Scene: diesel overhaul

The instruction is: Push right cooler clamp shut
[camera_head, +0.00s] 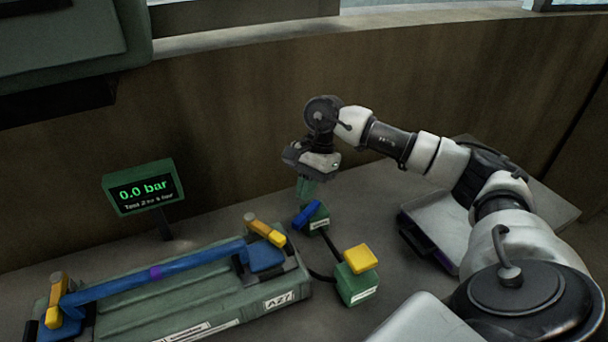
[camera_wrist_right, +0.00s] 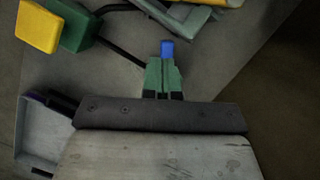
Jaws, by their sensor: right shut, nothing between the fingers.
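The cooler (camera_head: 190,300) is a long green block at the lower left in the head view, with a blue pipe (camera_head: 160,272) along its top. Its right clamp has an orange and yellow handle (camera_head: 265,230), which stands up at a slant by the pipe's right end. The left clamp's orange and yellow handle (camera_head: 57,300) is at the other end. My right gripper (camera_head: 306,190) is shut and empty, pointing down, to the right of and above the right clamp and apart from it. Its green fingers (camera_wrist_right: 163,78) show in the right wrist view. My left gripper is out of view.
A small green block with a blue lever (camera_head: 307,214) stands just below my right fingertips; I cannot tell whether they touch. A green block with a yellow top (camera_head: 361,258) stands nearer. A display (camera_head: 146,189) reads 0.0 bar. A pale tray (camera_head: 440,228) lies under my right arm.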

